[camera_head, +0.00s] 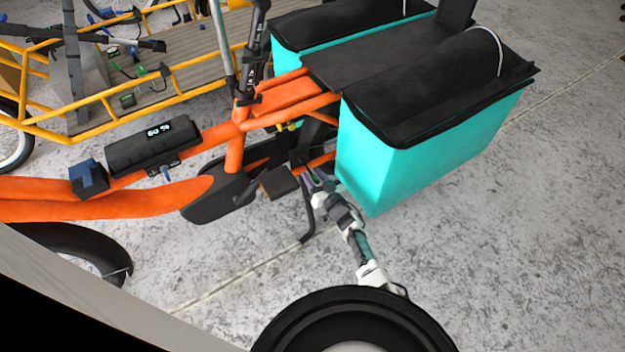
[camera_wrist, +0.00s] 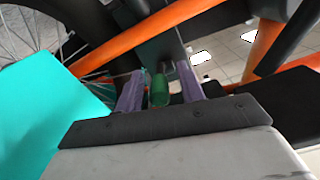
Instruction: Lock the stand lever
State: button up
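The orange cargo bike (camera_head: 240,130) stands across the middle of the head view. A black stand leg (camera_head: 307,215) reaches down to the floor under its frame. In the wrist view a small green lever end (camera_wrist: 158,90) shows between the two purple fingers of my gripper (camera_wrist: 160,88). The fingers are spread, with a narrow gap on each side of the green end. A dark plate (camera_wrist: 160,48) of the bike is just beyond it. In the head view my gripper (camera_head: 316,180) is low by the bike's frame, beside the turquoise bag; the lever is too small to make out there.
The turquoise pannier bag (camera_head: 385,165) hangs close above and right of my arm; it also fills the left of the wrist view (camera_wrist: 50,110). A pedal (camera_head: 278,183) is just left of my gripper. A yellow cargo bike (camera_head: 150,85) stands behind. Floor at right is clear.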

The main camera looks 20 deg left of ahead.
jog(key=shift+w+a, duration=0.25)
jog(key=shift+a, duration=0.05)
grip_shut()
dwell(0.3)
